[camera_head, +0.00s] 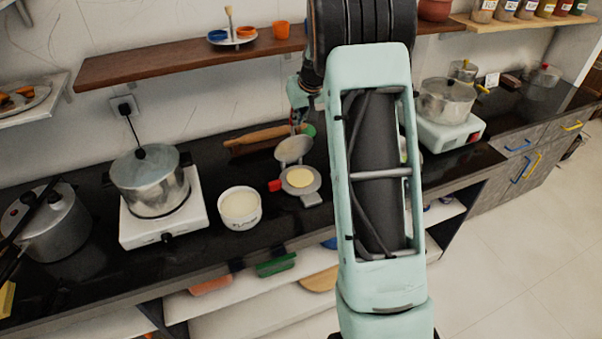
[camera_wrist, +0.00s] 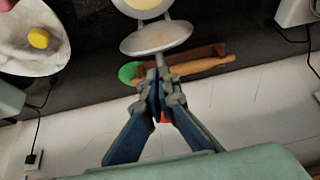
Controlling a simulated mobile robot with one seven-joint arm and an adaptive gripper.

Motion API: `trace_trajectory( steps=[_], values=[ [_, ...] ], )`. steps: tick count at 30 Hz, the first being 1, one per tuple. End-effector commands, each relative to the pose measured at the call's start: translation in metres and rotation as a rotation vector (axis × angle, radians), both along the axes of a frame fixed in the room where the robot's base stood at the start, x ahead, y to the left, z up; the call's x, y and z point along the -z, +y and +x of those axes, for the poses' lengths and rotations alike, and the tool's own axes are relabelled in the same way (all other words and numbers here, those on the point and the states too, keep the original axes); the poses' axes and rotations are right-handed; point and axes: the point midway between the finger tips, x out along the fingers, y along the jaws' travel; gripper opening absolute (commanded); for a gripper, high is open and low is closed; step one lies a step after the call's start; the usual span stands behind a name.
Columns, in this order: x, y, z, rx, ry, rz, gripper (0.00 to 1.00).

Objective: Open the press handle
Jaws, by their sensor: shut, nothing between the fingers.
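The metal press stands on the dark counter, with a pale dough disc on its round base plate (camera_head: 300,191). Its round lid (camera_head: 293,149) is raised behind the plate, so the press stands open. In the wrist view, the lid (camera_wrist: 155,38) and part of the plate show at the top. My gripper (camera_wrist: 158,82) is shut and empty, just beyond the lid's edge; I cannot tell whether it touches. In the head view my gripper is behind the lid, partly hidden by my arm.
A rolling pin (camera_head: 266,135) lies behind the press. A white bowl (camera_head: 240,207) and a pot on a white stove (camera_head: 165,222) stand to the left. Another stove (camera_head: 449,132) is at the right. A wooden shelf (camera_head: 190,57) hangs above. The counter's front strip is mostly clear.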

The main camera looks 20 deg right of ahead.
Motion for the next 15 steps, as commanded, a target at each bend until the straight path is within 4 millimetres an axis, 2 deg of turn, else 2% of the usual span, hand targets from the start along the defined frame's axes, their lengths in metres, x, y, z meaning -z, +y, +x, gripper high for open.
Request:
trace_trajectory(
  steps=[9, 15],
  values=[
    [0.001, 0.000, 0.001, 0.000, 0.002, 0.000, 0.00],
    [-0.003, 0.000, 0.012, -0.001, 0.002, -0.001, 0.00]
  ],
)
